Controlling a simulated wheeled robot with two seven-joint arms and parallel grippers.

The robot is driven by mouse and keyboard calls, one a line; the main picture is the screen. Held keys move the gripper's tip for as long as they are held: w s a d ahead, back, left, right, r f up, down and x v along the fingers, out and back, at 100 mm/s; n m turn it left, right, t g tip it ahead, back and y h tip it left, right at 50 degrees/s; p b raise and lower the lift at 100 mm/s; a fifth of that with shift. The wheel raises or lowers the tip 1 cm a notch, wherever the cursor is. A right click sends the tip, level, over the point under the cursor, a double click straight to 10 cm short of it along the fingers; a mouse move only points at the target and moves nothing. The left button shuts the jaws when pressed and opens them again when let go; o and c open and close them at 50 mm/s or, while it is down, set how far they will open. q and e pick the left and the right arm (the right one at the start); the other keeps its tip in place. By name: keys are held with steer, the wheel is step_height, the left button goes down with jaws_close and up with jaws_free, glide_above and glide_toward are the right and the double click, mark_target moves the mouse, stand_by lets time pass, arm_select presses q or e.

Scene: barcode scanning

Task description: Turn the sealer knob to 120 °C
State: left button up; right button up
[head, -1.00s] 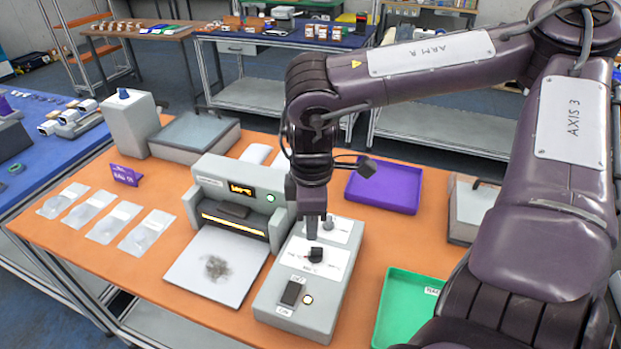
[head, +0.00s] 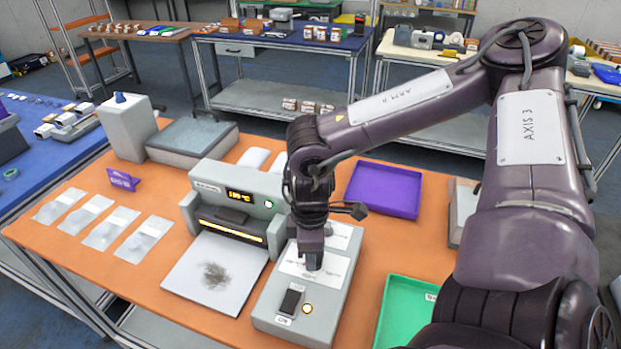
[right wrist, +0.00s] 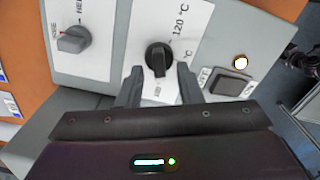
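The black temperature knob (right wrist: 158,57) sits on a white label plate on the control box (head: 273,298), with "120 °C" printed beside it in the right wrist view. My right gripper (right wrist: 160,72) is open, its fingers on either side of the knob, with gaps visible; I cannot tell whether either touches it. In the head view the right gripper (head: 311,264) points down over the plate and hides the knob. My left gripper is out of view.
A grey second knob (right wrist: 73,39) and a black rocker switch (head: 290,302) with a lit lamp (head: 307,308) flank the temperature knob. A purple tray (head: 384,190) and a green tray (head: 405,315) lie to the right. Several clear pouches (head: 100,229) lie at left.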

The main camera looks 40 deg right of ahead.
steer(key=shift+c, duration=0.2)
jaws_close()
